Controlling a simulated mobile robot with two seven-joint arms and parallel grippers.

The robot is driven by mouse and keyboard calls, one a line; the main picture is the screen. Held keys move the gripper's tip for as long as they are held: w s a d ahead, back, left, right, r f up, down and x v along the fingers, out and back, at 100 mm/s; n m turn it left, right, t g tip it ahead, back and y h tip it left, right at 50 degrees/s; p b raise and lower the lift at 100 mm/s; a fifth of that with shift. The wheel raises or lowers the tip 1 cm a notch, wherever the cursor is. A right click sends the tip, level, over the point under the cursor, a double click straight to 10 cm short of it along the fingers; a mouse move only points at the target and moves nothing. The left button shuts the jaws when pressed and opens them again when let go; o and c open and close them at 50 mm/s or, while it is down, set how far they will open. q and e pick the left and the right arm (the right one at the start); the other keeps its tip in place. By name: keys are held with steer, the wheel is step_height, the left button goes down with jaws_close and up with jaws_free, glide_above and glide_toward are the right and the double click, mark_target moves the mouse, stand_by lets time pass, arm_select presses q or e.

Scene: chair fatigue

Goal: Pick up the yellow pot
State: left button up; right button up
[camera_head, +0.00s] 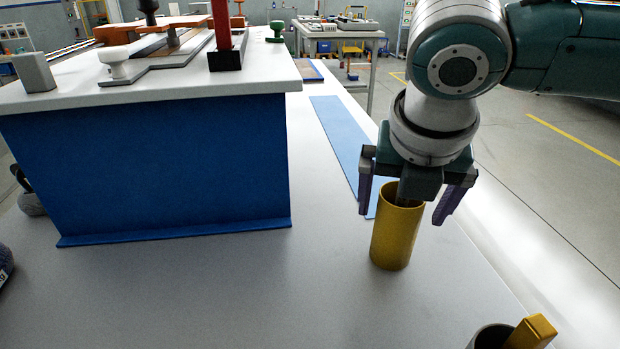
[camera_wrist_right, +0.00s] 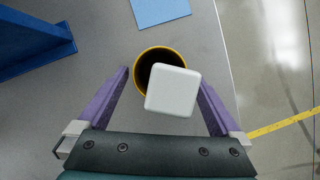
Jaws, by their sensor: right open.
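The yellow pot (camera_head: 394,240) is an upright, open cylinder on the grey table, right of the blue stand. My right gripper (camera_head: 402,216) points down over it, open, with one purple finger on each side of its rim. In the right wrist view, the pot's yellow rim (camera_wrist_right: 137,79) and dark inside lie between the fingers (camera_wrist_right: 163,76). A pale square-topped piece (camera_wrist_right: 172,90) covers part of the opening and seems to stick up from the pot. Gaps show between fingers and pot. My left gripper is not in view.
A grey pot (camera_head: 484,340) holding a yellow block (camera_head: 532,331) stands at the bottom right. The blue stand (camera_head: 150,170) with a white top carries several tools. A flat blue strip (camera_head: 340,140) lies behind the pot. The table's right edge is close to the pot.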

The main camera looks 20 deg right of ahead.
steer(key=x, duration=0.3)
steer(key=shift+r, duration=0.1)
steer(key=c, duration=1.5)
